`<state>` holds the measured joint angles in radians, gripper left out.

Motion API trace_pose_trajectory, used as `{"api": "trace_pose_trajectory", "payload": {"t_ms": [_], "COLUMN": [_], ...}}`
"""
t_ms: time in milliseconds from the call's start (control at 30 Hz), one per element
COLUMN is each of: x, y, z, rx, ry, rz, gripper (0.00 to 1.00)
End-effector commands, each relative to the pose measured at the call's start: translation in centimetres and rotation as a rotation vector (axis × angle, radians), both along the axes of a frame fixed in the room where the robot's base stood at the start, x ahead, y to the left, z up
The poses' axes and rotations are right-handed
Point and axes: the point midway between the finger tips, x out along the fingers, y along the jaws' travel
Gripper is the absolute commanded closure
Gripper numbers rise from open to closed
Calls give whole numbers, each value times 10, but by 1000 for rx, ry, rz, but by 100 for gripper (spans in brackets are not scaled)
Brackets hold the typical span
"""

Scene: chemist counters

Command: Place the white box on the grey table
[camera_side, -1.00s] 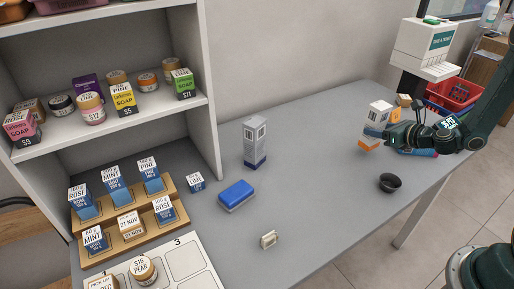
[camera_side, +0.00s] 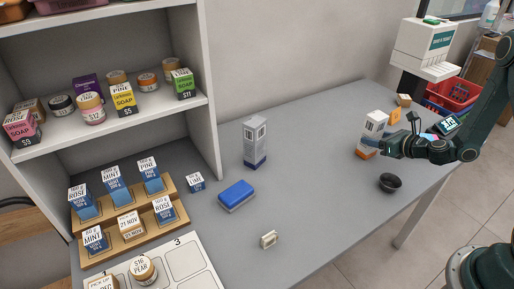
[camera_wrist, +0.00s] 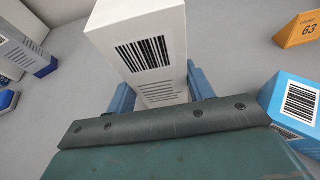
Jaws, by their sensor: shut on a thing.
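The white box (camera_side: 372,133) has an orange lower part and stands roughly upright at the right part of the grey table (camera_side: 315,165). My gripper (camera_side: 388,149) comes from the right and is shut on this box. In the wrist view the white box (camera_wrist: 146,50), with a barcode on its near face, sits between the two blue fingers (camera_wrist: 160,90). The box's base is at or just above the table; I cannot tell whether it touches. Part of its lower end is hidden by my gripper.
A black bowl (camera_side: 390,183) lies in front of my gripper. A tall white-and-grey box (camera_side: 255,145) and a blue sponge-like block (camera_side: 236,194) stand further left, with free table between.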

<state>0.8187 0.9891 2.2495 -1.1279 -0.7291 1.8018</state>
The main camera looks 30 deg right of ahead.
Motion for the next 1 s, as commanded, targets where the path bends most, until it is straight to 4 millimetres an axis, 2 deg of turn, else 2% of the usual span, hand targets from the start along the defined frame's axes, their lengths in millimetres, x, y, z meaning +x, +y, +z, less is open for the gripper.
{"api": "trace_pose_trajectory", "payload": {"t_ms": [100, 133, 200, 233, 667, 1000], "x": [0, 0, 0, 0, -1, -30], "y": [0, 0, 0, 0, 0, -1], "z": [-2, -2, -2, -2, 1, 12], "rx": [1, 0, 0, 0, -1, 2], "ry": [0, 0, 0, 0, 0, 1], "rz": [0, 0, 0, 0, 0, -3], "gripper": [72, 42, 28, 26, 26, 26]}}
